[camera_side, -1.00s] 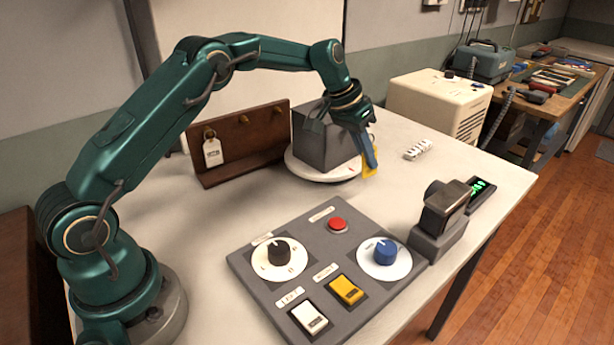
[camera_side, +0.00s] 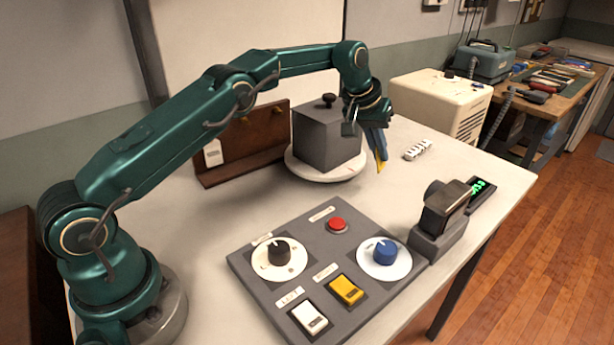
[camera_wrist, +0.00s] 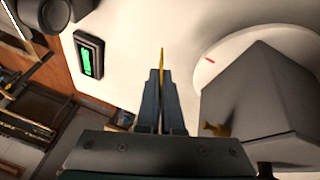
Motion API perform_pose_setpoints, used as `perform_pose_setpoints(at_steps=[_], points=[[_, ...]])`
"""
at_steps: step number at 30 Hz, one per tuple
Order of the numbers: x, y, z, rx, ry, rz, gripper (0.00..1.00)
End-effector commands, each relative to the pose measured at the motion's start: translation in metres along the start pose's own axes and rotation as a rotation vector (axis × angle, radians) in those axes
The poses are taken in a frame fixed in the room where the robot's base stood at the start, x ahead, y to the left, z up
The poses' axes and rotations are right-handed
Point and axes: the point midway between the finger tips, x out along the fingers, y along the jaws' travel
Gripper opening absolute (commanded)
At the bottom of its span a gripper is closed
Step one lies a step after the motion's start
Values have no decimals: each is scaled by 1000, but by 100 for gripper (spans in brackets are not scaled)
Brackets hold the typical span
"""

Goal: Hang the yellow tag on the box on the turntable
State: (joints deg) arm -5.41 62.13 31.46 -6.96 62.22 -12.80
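The yellow tag (camera_side: 381,168) is held between my gripper's fingers (camera_side: 379,150), just right of the box. It shows nearly edge-on in the wrist view (camera_wrist: 162,60), sticking out past the fingertips. The dark grey box (camera_side: 330,138) with a black knob on top stands on the round white turntable (camera_side: 300,174). In the wrist view the box (camera_wrist: 265,95) is right of the fingers, apart from them, and a brass hook (camera_wrist: 216,129) projects from its side. A red mark shows on the turntable rim (camera_wrist: 209,60).
In front are a control panel (camera_side: 310,245) with dials, a red button and rocker switches, and a camera-like device (camera_side: 442,215). A white strip (camera_side: 418,150) lies to the right.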

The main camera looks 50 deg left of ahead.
Motion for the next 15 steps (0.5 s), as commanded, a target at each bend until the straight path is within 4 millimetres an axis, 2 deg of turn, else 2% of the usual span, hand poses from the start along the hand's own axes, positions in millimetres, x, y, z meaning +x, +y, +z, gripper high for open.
perform_pose_setpoints(at_steps=[15], points=[[0, -30, -7, -2, -1, -1, 0]])
